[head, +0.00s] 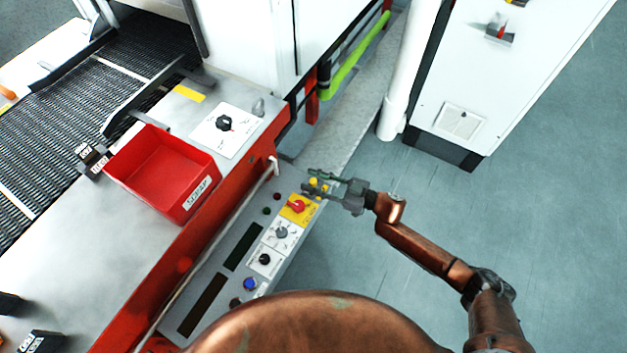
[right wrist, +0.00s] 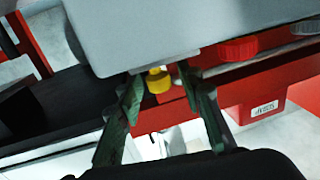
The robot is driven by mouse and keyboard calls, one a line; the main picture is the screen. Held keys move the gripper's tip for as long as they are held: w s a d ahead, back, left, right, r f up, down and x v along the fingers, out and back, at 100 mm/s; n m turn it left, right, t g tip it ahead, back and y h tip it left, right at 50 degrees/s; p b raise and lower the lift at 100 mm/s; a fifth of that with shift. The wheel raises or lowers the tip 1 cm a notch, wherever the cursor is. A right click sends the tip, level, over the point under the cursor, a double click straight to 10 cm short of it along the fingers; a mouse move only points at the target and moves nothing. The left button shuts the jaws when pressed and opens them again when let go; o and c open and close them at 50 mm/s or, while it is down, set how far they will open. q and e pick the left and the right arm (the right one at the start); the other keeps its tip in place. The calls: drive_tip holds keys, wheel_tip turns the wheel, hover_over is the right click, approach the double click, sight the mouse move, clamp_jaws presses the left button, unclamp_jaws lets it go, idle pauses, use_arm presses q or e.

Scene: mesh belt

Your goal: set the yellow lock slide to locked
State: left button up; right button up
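The yellow lock slide (head: 313,182) is a small yellow piece at the far end of the control panel (head: 215,275), partly hidden by my right gripper (head: 309,180). In the right wrist view the yellow piece (right wrist: 158,82) stands out from the edge of a grey housing. My right gripper (right wrist: 160,76) is open there, with one green finger on each side of the yellow piece. I cannot tell whether either finger touches it. The slide's setting cannot be read. My left gripper is not in view.
Black knobs, a blue button (head: 250,284) and small buttons follow along the panel. A red bin (head: 165,168) stands by the mesh belt (head: 105,90). Clear floor lies to the right.

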sight(307, 195)
clamp_jaws()
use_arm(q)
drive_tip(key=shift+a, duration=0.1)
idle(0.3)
use_arm(e)
drive_tip(key=s+a+p, duration=0.1)
drive_tip(key=s+p, duration=0.1)
drive_tip(key=s, duration=0.1)
drive_tip(key=shift+s+a+r, duration=0.1)
drive_tip(key=shift+a+r, duration=0.05)
drive_tip(key=shift+a, duration=0.25)
drive_tip(key=shift+s, duration=0.1)
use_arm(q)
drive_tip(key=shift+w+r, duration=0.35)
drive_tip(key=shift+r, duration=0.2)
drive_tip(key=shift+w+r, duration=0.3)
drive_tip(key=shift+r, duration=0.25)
use_arm(e)
drive_tip(key=shift+a+f, duration=0.1)
drive_tip(key=shift+f, duration=0.15)
drive_tip(key=shift+o, duration=0.7)
unclamp_jaws()
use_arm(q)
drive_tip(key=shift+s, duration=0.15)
